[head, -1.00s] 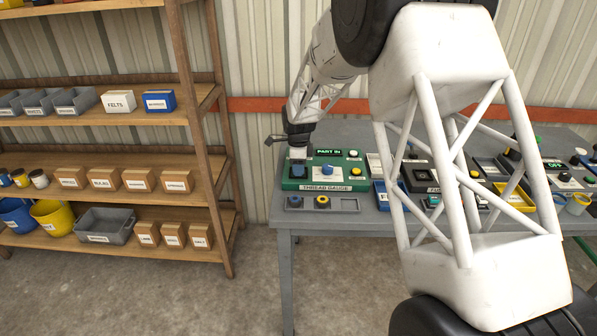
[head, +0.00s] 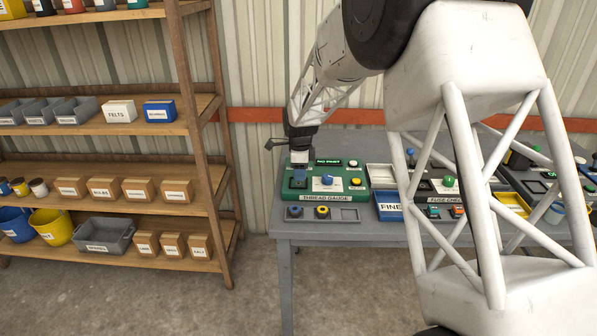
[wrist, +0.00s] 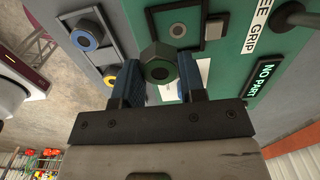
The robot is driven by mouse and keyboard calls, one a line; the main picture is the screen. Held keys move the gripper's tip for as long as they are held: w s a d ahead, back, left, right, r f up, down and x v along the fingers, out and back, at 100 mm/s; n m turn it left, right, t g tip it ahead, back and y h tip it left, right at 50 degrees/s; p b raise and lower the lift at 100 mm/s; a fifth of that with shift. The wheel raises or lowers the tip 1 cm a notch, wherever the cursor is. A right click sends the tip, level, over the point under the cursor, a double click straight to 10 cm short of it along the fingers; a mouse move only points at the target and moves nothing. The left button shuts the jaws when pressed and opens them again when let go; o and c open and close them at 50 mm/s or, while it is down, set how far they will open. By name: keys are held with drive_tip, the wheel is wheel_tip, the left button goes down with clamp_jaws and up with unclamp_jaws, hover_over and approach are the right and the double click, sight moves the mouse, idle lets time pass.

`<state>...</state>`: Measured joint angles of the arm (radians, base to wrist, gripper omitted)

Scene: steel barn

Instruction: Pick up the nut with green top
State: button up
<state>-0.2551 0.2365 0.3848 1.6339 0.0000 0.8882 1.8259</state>
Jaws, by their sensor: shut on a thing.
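The hex nut (wrist: 159,64) is dark with a green ring around its hole. In the wrist view it sits between the two blue fingers of my gripper (wrist: 158,80), which is shut on it. In the head view my gripper (head: 299,174) is over the left part of the green thread gauge (head: 340,188), and the nut cannot be made out there. The gauge's dark square seat (wrist: 182,27) shows empty in the wrist view, apart from the nut. The gauge display (head: 328,162) reads "NO PART".
A grey tray in front of the gauge holds a blue-topped nut (head: 295,212) and a yellow-topped nut (head: 322,211); its right slot (head: 346,214) is empty. The gauge has a blue knob (head: 327,180). More boxes and controls stand to the right. A wooden shelf (head: 205,150) is left.

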drive_tip(key=s+d+r, duration=0.1)
drive_tip(key=s+d, duration=0.2)
drive_tip(key=s, duration=1)
drive_tip(key=shift+s+d+r, duration=0.15)
drive_tip(key=shift+r, duration=0.05)
